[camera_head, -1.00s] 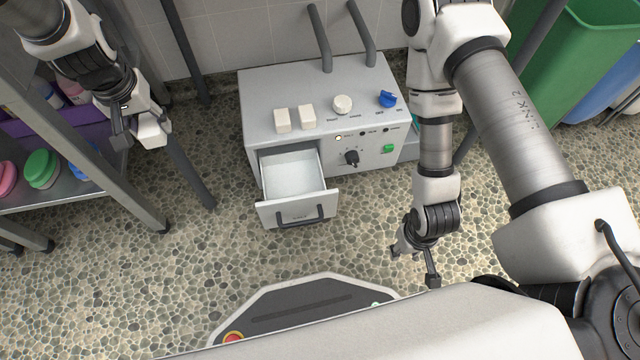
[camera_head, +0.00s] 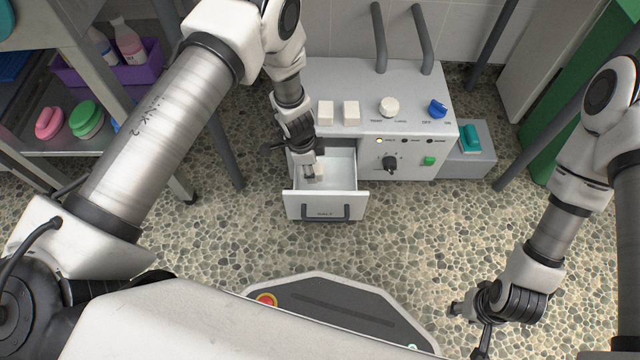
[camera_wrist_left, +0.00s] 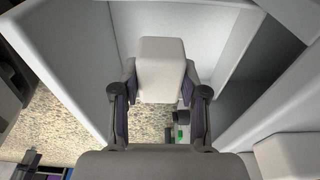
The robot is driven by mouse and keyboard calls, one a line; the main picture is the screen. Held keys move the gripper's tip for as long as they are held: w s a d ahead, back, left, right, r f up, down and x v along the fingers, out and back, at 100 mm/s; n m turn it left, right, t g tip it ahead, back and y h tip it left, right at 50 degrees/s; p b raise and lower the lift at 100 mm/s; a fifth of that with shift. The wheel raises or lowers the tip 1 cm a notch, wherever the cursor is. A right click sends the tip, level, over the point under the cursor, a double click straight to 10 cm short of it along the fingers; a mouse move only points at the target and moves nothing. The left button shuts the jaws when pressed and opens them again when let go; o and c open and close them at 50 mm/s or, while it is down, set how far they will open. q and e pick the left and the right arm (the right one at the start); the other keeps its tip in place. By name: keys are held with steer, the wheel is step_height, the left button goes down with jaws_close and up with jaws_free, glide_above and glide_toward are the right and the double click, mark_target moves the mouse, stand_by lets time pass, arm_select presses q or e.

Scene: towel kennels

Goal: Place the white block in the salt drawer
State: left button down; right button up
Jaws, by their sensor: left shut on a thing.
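The salt drawer (camera_head: 345,185) is a white open drawer with a dark handle, pulled out of the front of the grey machine. My left gripper (camera_head: 312,172) is over the drawer's left part, pointing down. It is shut on a white block (camera_wrist_left: 162,65), which shows between the two fingers in the left wrist view (camera_wrist_left: 160,110). In the head view only a small pale part of the block shows by the fingertips. I cannot tell whether it touches the drawer bottom. My right gripper (camera_head: 469,327) is open and empty, low over the floor at the right.
The machine (camera_head: 300,85) carries two more white blocks (camera_head: 326,112) (camera_head: 351,112), a white knob (camera_head: 389,107) and a blue knob (camera_head: 437,108) on top. A grey box with a teal item (camera_head: 470,139) stands at its right. A shelf with a purple bin (camera_head: 110,72) is at the left.

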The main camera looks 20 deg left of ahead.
arm_select(q)
step_height(320, 180, down, 8)
steer(key=b, duration=0.4)
steer(key=shift+f, duration=0.2)
steer(key=shift+r, duration=0.1)
steer(key=c, duration=0.6)
jaws_free()
steer(key=r+p, duration=0.2)
steer(key=r, duration=0.1)
steer(key=a+r+p, duration=0.1)
steer(key=r+p, duration=0.1)
steer(key=r, duration=0.2)
steer(key=r+p, duration=0.2)
steer(key=r, duration=0.2)
steer(key=shift+s+a+r, duration=0.2)
steer(key=shift+a, duration=0.1)
steer(key=shift+r, duration=0.25)
